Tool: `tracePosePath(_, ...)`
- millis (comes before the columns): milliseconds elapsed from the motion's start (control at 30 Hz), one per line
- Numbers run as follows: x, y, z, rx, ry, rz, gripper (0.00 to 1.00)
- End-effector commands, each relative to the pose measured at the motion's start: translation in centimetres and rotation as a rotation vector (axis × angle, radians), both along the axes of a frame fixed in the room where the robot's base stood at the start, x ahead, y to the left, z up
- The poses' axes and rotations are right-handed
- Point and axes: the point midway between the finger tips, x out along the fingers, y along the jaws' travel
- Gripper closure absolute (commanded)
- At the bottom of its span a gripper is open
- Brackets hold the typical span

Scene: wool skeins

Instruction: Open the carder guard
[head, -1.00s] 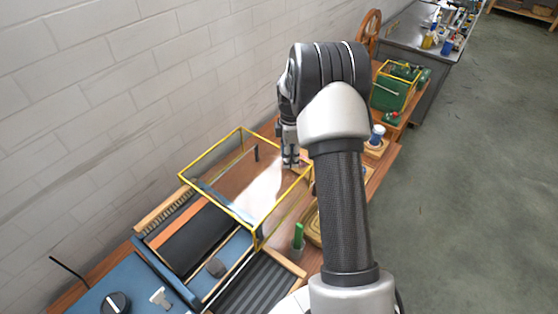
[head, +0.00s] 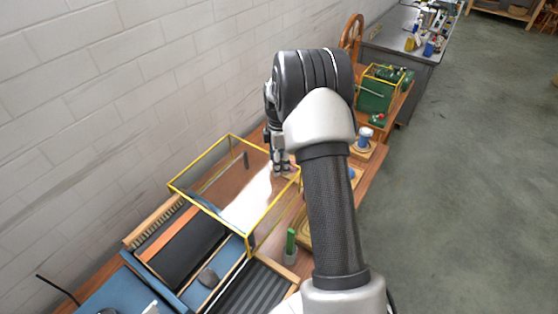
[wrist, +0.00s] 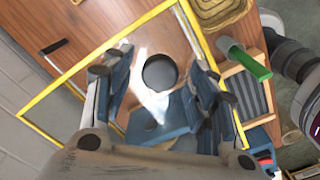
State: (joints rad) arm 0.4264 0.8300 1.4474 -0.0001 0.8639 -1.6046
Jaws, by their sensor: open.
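The carder guard (head: 209,210) is a clear box with yellow edges, standing over the wooden bench beside the blue carder (head: 230,252). A black bar handle (head: 246,160) shows at its far side. In the wrist view the handle (wrist: 54,46) is at the upper left, outside my fingers. My gripper (head: 281,172) points down near the guard's far right corner; its fingers (wrist: 160,92) are spread with nothing clearly held. A dark round disc (wrist: 160,72) shows between them. I cannot tell whether the gripper touches the guard. My arm hides part of the bench.
A green bottle-like object (head: 291,241) stands by the guard's near right corner. A white brick wall (head: 100,90) runs along the left. The floor at right is clear.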

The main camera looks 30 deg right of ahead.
Motion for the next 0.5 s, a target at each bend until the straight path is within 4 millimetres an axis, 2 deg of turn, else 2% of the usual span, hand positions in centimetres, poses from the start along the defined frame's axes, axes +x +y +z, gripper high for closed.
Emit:
tracePosePath(167, 0.1, 0.0, 0.8, -0.001, -0.002, 0.000, 0.48)
tracePosePath(267, 0.1, 0.0, 2.4, -0.002, -0.004, 0.000, 0.48)
tracePosePath(500, 0.1, 0.0, 7.6, -0.002, -0.004, 0.000, 0.48)
